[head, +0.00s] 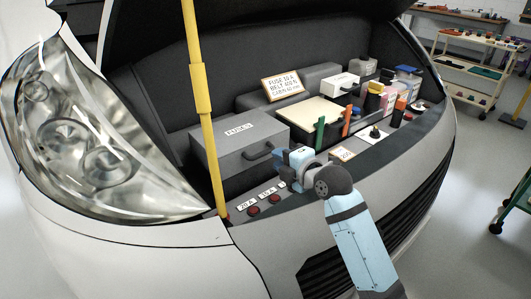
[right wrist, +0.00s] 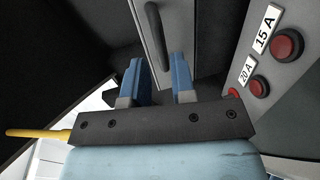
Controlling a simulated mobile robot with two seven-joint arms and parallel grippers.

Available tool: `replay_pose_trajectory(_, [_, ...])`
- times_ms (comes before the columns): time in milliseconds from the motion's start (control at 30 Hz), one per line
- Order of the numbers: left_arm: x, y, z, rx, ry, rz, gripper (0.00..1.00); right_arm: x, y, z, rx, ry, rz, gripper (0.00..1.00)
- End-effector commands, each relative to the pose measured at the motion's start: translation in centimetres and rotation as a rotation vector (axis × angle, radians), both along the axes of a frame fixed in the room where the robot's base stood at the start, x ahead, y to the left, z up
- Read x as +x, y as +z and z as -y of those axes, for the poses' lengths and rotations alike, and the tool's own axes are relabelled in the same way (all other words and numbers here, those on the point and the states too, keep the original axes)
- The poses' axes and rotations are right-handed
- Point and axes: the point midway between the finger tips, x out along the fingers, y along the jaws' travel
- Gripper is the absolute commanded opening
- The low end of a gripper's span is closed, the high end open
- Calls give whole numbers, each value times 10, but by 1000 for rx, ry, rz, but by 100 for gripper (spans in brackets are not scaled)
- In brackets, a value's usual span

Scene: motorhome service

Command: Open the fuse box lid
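The grey fuse box (head: 222,157), labelled FUSES, sits in the engine bay with its lid (head: 238,130) down. A dark bar handle (head: 260,150) is on its front face. My right gripper (head: 290,157) is just to the right of the handle and hides a little of the box's right end. In the right wrist view the gripper (right wrist: 158,70) is open, its two blue fingers apart with nothing between them. The handle (right wrist: 155,30) lies ahead of the gap, beyond the fingertips. My left gripper is in neither view.
A yellow prop rod (head: 204,100) stands in front of the box's left side. Red buttons (head: 253,211) labelled in amps line the front ledge. A cream-topped box (head: 305,115), coloured tools and small containers fill the bay to the right. The raised hood is overhead.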

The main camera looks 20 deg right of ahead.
Motion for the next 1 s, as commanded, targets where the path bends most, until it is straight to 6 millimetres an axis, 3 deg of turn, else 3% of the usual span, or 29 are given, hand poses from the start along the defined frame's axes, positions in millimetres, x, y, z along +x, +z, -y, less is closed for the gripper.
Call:
replay_pose_trajectory(100, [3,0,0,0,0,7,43,23,-5,-9,4,0,0,24])
replay_pose_trajectory(300, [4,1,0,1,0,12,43,49,-12,-18,2,0,0,24])
replay_pose_trajectory(733, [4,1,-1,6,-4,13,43,58,-14,-21,-1,0,0,24])
replay_pose_trajectory(867, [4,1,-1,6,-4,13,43,58,-14,-21,-1,0,0,0])
replay_pose_trajectory(1000, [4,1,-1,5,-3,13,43,58,-14,-21,0,0,0,0])
